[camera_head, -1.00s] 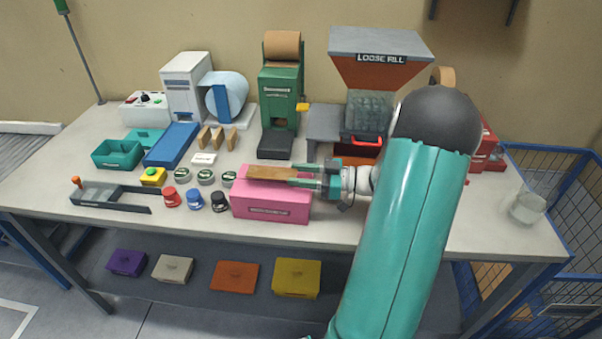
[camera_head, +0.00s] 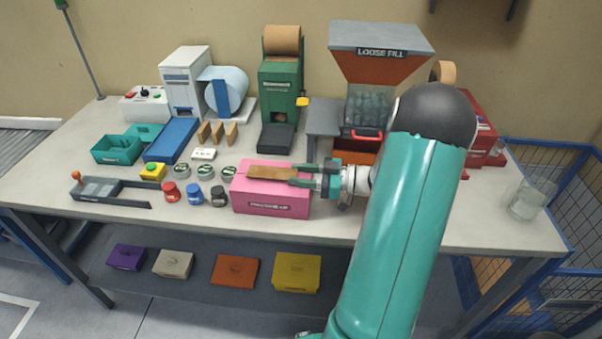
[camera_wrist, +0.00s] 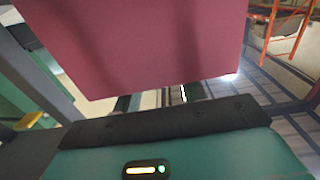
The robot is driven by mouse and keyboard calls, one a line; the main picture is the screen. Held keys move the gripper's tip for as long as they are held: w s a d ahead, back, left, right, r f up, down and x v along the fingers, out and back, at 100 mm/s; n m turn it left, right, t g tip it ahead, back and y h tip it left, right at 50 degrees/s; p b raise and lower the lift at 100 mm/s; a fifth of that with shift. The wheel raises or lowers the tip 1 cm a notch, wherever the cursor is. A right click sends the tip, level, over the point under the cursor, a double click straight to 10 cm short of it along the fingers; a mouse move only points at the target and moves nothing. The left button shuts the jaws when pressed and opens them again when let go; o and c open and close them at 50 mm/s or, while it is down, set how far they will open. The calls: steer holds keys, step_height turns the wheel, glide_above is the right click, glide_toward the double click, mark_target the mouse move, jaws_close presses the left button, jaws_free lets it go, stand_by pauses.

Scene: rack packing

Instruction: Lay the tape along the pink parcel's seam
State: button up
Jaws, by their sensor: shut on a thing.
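The pink parcel (camera_head: 272,198) sits at the front middle of the bench. A brown strip of tape (camera_head: 268,173) lies flat along its top, at or very close to the surface. I cannot tell whether it is pressed down. My gripper (camera_head: 292,175) is at the parcel's right end, shut on the right end of the tape, its fingers pointing left. In the wrist view a large pink face (camera_wrist: 140,45) fills the upper part and hides most of what lies beyond.
Red, blue and black jars (camera_head: 193,194) stand just left of the parcel. A green tape dispenser (camera_head: 280,95) stands behind it, and the loose-fill hopper (camera_head: 378,70) stands behind right. A glass container (camera_head: 527,200) is at the right end. Coloured boxes (camera_head: 297,272) lie on the lower shelf.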

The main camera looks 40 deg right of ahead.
steer(key=shift+f, duration=0.1)
steer(key=o, duration=1)
steer(key=v, duration=1.4)
steer(key=shift+a, duration=0.1)
